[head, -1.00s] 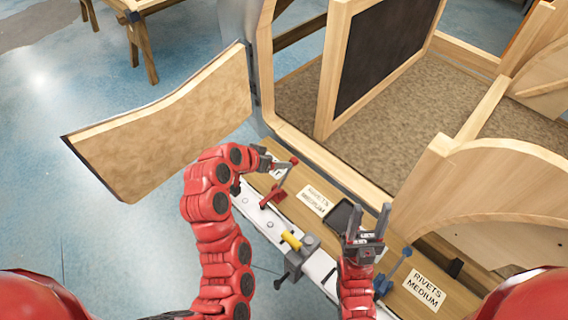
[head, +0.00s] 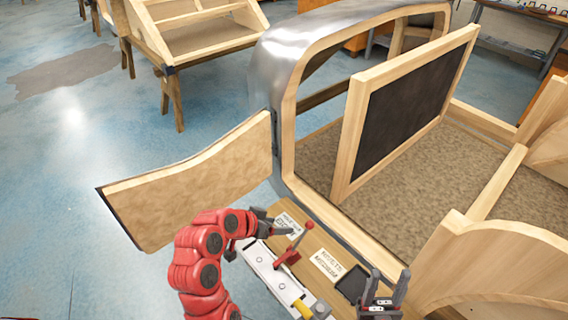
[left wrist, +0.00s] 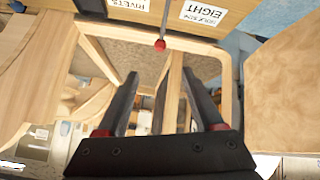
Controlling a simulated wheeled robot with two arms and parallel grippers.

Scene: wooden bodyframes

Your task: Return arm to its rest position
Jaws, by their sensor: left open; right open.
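My left arm, red and jointed, reaches in from the lower left in the head view. Its gripper (head: 274,224) is over the far end of the work strip, close to the red-handled tool (head: 288,256) and a white label. In the left wrist view the left gripper (left wrist: 160,72) shows two dark fingers spread apart with nothing between them. My right gripper (head: 389,281) is open and empty, fingers up, beside a small black tray (head: 353,283). Most of the right arm is out of view.
A wooden bodyframe (head: 357,125) with a dark panel stands behind the strip. A wooden door panel (head: 195,186) sticks out to the left. A yellow-handled tool (head: 302,308) lies between the grippers. Blue floor is clear at left; another wooden frame (head: 200,30) stands behind.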

